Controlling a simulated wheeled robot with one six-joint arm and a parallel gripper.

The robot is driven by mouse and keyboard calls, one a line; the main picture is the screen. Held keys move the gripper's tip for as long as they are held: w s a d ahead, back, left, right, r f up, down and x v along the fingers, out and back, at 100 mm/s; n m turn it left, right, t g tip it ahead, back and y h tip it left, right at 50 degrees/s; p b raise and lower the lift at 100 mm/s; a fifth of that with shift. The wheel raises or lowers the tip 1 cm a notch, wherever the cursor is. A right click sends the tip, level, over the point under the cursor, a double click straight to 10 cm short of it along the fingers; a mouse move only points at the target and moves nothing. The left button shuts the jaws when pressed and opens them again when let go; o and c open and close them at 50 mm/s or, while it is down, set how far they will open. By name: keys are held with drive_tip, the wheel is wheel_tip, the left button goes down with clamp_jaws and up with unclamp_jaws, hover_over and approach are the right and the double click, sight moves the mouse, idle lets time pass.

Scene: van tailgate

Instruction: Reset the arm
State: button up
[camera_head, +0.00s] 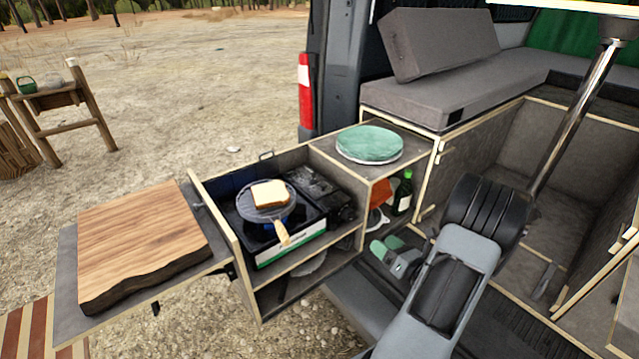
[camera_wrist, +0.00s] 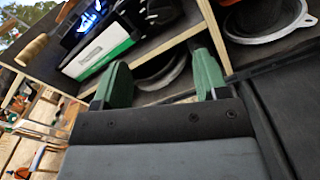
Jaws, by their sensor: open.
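My arm reaches up from the bottom of the head view, and my gripper (camera_head: 387,252) hangs low in front of the drawer unit's lower shelf. In the wrist view its two green fingers (camera_wrist: 160,85) stand apart with nothing held between them. Beyond the fingers is a dark round pan-like thing (camera_wrist: 165,72) on the lower shelf, partly hidden by the left finger. My gripper appears apart from it.
The drawer unit holds a stove (camera_head: 292,240) with bread (camera_head: 271,193) on a round grill. A wooden board (camera_head: 140,240) lies left of it. A green plate (camera_head: 369,143) sits on top, and a bottle (camera_head: 403,192) stands in the shelf. A metal pole (camera_head: 575,115) rises at right.

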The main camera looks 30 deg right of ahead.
drive_tip(key=s+a+f+n+g+y+p, duration=0.1)
drive_tip(key=s+a+n+g+y, duration=0.15)
drive_tip(key=a+n+g, duration=0.45)
drive_tip(key=s+a+n+g+y, duration=0.2)
drive_tip(key=a+n+g+y, duration=0.25)
drive_tip(key=n, duration=0.45)
drive_tip(key=a+r+n+g+h+p, duration=0.1)
drive_tip(key=a+r+n+h+p, duration=0.1)
drive_tip(key=a+r+n+h, duration=0.3)
drive_tip(key=a+r+n+g+h+p, duration=0.1)
drive_tip(key=a+r+n+h+p, duration=0.1)
drive_tip(key=a+r+n+h, duration=0.3)
drive_tip(key=a+r+n, duration=0.4)
drive_tip(key=r+n, duration=0.4)
drive_tip(key=n, duration=0.5)
drive_tip(key=shift+s+a+r+g, duration=0.25)
drive_tip(key=shift+s+r+g, duration=0.1)
